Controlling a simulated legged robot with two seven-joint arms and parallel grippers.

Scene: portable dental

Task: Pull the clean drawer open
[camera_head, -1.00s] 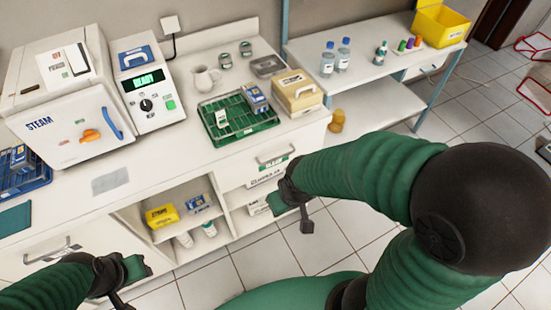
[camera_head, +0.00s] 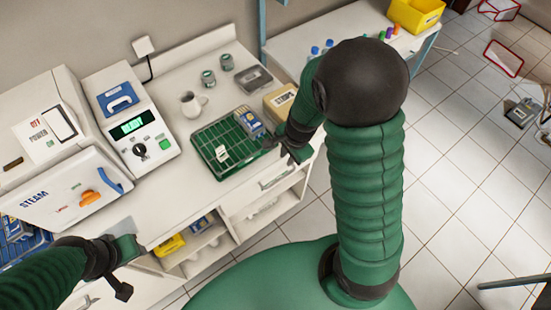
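The drawer (camera_head: 247,196) under the right end of the white counter looks shut, its front flush with the cabinet. Its metal bar handle (camera_head: 275,178) shows, but its label is not readable now. My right gripper (camera_head: 287,153) is above the handle, by the counter's front edge beside the green rack. Its fingers look apart and hold nothing visible; it is not on the handle. My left gripper (camera_head: 126,270) hangs in front of the counter at the lower left. Its fingers are apart and empty.
A green rack (camera_head: 207,138) with small packs stands near my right gripper. A tan box (camera_head: 277,99) is partly hidden behind my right arm. A white mug (camera_head: 191,104) and a steam sterilizer (camera_head: 60,190) stand on the counter.

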